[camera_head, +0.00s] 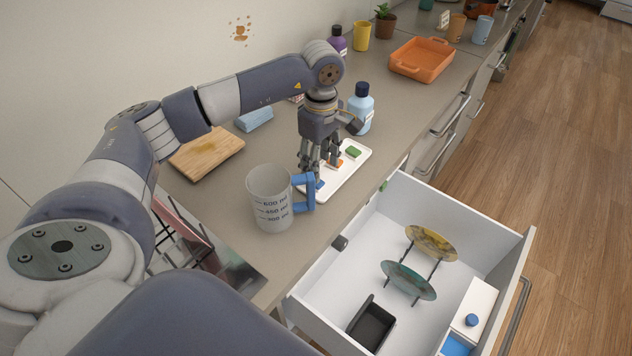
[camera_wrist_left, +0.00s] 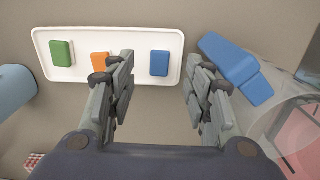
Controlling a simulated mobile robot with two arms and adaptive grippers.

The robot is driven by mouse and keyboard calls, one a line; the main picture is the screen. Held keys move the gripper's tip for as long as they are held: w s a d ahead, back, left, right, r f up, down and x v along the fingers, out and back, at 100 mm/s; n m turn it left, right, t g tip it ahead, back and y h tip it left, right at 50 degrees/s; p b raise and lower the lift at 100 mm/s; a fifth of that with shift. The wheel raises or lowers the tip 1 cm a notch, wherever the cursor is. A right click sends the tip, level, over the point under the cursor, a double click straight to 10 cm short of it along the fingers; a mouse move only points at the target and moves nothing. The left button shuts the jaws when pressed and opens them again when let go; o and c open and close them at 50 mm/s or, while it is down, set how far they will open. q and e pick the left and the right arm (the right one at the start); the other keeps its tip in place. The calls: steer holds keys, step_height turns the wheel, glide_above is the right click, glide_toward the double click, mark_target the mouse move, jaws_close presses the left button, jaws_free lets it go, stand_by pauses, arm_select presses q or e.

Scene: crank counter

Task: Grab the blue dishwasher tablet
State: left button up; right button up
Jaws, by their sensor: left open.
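The blue dishwasher tablet (camera_wrist_left: 159,63) lies on a white tray (camera_wrist_left: 85,37) on the counter, in the row with an orange tablet (camera_wrist_left: 100,62) and a green tablet (camera_wrist_left: 62,53). In the head view the blue tablet (camera_head: 319,185) shows small at the near end of the tray (camera_head: 343,185). My left gripper (camera_head: 318,170) points down over the tray, open and empty. In the left wrist view the blue tablet appears between the two fingers (camera_wrist_left: 160,85), apart from both. My right gripper is in neither view.
A measuring jug (camera_head: 268,198) with a blue handle (camera_head: 309,192) stands close beside the tray and gripper. A blue bottle (camera_head: 360,108) stands behind the gripper. A cutting board (camera_head: 207,152) lies to the left. An open drawer (camera_head: 400,190) holds plates and a dark holder.

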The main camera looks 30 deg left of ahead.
mark_target(320, 183)
arm_select(q)
steer(key=shift+f, duration=0.7)
step_height(320, 183, down, 4)
steer(key=shift+f+p, duration=0.2)
steer(key=shift+p, duration=0.6)
steer(key=shift+f, duration=0.45)
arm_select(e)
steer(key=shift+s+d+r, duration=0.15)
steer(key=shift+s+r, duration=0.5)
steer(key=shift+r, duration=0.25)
arm_select(q)
steer(key=shift+c, duration=0.3)
steer(key=c, duration=0.8)
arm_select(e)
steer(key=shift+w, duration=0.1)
